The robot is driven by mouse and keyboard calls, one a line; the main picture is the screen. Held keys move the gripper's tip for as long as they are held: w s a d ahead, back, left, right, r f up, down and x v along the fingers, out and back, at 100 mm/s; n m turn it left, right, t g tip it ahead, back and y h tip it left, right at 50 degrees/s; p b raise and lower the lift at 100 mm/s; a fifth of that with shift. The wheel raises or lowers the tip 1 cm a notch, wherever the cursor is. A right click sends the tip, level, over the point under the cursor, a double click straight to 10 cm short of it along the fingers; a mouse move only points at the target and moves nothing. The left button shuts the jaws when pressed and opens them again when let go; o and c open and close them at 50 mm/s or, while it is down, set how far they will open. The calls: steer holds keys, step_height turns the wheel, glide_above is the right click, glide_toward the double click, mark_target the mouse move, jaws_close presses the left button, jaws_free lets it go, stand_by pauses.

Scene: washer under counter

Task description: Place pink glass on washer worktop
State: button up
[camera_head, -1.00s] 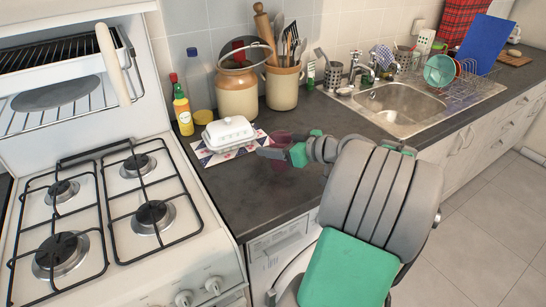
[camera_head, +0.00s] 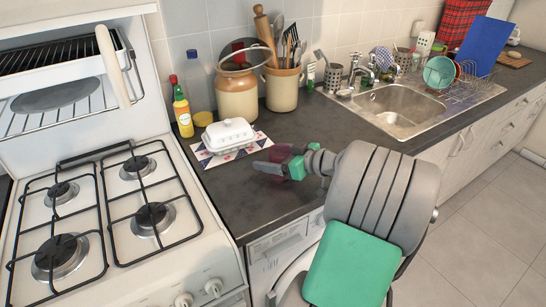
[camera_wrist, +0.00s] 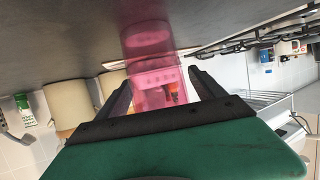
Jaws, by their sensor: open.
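The pink see-through glass (camera_head: 281,152) is at the dark worktop (camera_head: 262,205) above the washer (camera_head: 283,252), partly hidden by my gripper. My gripper (camera_head: 272,164) is open around it, with one grey finger showing on the near side. In the wrist view, which is upside down, the pink glass (camera_wrist: 152,75) lies between the two dark fingers of my gripper (camera_wrist: 160,82). Its base end appears to meet the worktop surface, and it looks upright. A gap shows beside the right finger; contact at the left finger is hard to tell.
A white butter dish (camera_head: 228,135) on a patterned mat (camera_head: 207,158) sits just left of the glass. Crocks (camera_head: 237,95) and bottles (camera_head: 181,108) stand behind. The stove (camera_head: 115,215) is left, the sink (camera_head: 400,103) right. The worktop's front is clear.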

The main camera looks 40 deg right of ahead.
steer(key=shift+r, duration=0.1)
steer(key=shift+s+d+r, duration=0.1)
steer(key=shift+r, duration=0.05)
steer(key=p+v, duration=0.4)
steer(key=v, duration=0.7)
steer(key=shift+s, duration=0.35)
